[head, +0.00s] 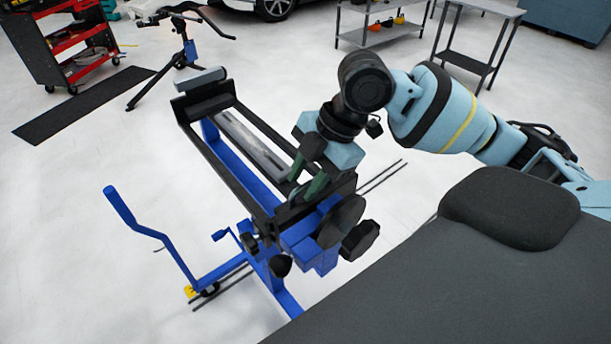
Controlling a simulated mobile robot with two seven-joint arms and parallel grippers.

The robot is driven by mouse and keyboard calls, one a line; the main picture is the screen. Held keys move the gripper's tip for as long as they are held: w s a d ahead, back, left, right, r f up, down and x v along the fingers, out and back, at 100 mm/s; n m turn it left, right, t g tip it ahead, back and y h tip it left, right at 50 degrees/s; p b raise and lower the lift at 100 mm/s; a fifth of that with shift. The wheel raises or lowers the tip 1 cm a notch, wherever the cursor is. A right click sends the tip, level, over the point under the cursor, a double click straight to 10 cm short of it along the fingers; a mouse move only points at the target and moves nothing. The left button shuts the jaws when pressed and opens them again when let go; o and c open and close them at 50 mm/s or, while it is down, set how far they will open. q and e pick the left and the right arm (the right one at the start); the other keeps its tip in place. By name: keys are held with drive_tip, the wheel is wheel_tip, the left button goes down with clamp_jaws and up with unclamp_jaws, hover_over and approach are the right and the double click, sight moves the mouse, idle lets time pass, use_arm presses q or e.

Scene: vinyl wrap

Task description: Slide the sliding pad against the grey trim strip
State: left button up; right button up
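The grey trim strip (250,143) lies lengthwise between the black rails of a blue-legged stand. A block with a grey top (200,79) sits across the far end of the rails; I cannot tell whether it is the sliding pad. My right gripper (303,187) is over the near end of the stand, beside the near end of the strip. Its dark green fingers point down and stand apart with a gap between them, and I see nothing held there. The gripper body and wrist hide part of the near right rail. My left gripper is not in view.
The blue stand (227,157) has a raised handle at left and black knobs at its near end. A red tool cart (75,45), a black tripod stand and grey tables are farther back. The floor to the left is mostly clear.

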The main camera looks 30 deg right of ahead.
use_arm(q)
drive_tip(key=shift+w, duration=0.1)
use_arm(e)
clamp_jaws()
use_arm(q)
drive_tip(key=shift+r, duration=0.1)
use_arm(e)
drive_tip(key=shift+w, duration=0.1)
